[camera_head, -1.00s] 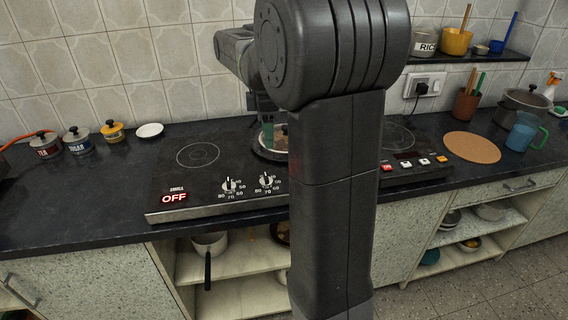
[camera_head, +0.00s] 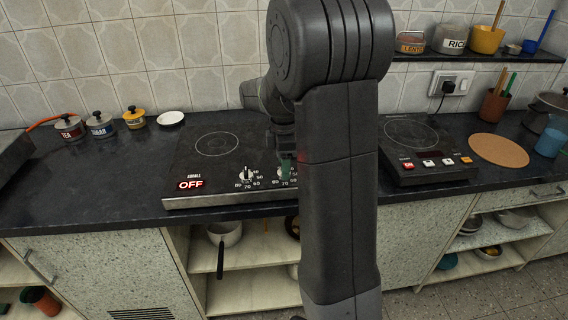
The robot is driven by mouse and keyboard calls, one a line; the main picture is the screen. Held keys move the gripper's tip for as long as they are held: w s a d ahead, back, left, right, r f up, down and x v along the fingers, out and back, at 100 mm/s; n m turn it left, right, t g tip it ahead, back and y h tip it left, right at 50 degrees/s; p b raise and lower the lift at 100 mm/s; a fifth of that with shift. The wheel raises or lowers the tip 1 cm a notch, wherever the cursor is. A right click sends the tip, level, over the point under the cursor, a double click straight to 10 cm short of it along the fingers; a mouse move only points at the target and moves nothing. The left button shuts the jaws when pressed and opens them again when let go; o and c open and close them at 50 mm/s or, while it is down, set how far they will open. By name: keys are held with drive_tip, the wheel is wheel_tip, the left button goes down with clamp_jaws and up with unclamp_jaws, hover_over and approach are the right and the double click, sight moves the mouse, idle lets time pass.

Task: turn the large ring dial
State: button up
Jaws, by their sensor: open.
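The black hob (camera_head: 222,140) lies on the counter with a steel front edge. Its left dial (camera_head: 247,174) is beside a lit red OFF display (camera_head: 191,184) labelled SMALL. A second dial (camera_head: 283,173), to the right, is partly covered by my gripper, so its pointer cannot be read and any label for it is hidden. My gripper (camera_head: 288,166), with greenish fingertips, points down at this right dial and is open. Whether it touches or straddles the knob cannot be told. My arm hides the hob's right part.
A separate black cooker (camera_head: 415,135) with a lit button panel stands to the right, with a round cork mat (camera_head: 498,150) beyond it. Labelled jars (camera_head: 101,124) and a white saucer (camera_head: 171,118) stand at the back left. A saucepan (camera_head: 225,233) is on the shelf below.

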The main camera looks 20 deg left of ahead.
drive_tip(key=shift+f, duration=0.1)
drive_tip(key=c, duration=1)
